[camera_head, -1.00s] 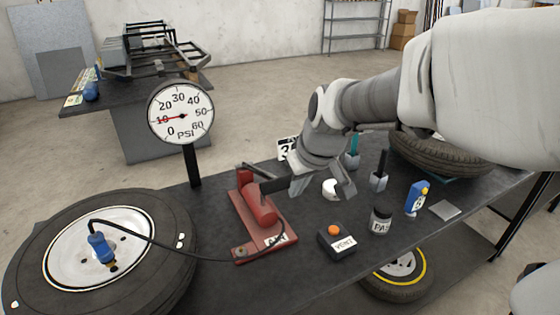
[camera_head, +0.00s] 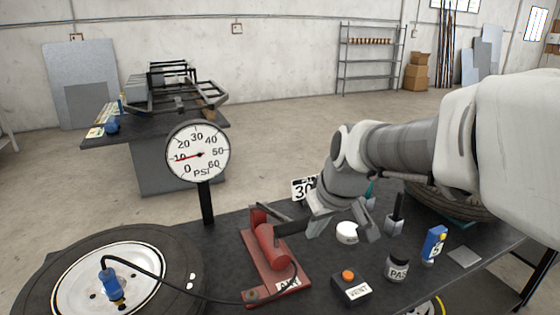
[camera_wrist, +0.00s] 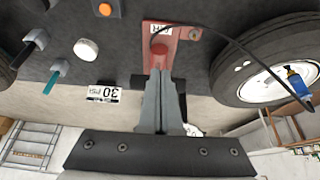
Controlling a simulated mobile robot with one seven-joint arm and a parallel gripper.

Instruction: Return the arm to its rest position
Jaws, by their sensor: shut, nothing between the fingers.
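My arm reaches in from the right in the head view, and my gripper (camera_head: 345,232) hangs over the dark workbench (camera_head: 225,232), just right of the red air pump (camera_head: 270,248). The fingers are shut with nothing held. In the wrist view my gripper (camera_wrist: 160,75) points at the red pump base (camera_wrist: 172,45), and part of the pump is hidden behind the fingers. I cannot tell whether the fingers touch the pump handle.
A tyre (camera_head: 170,268) with a blue chuck (camera_head: 110,280) and hose lies at left. A PSI gauge (camera_head: 198,152) stands behind the pump. Another tyre (camera_head: 460,208) lies under my arm.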

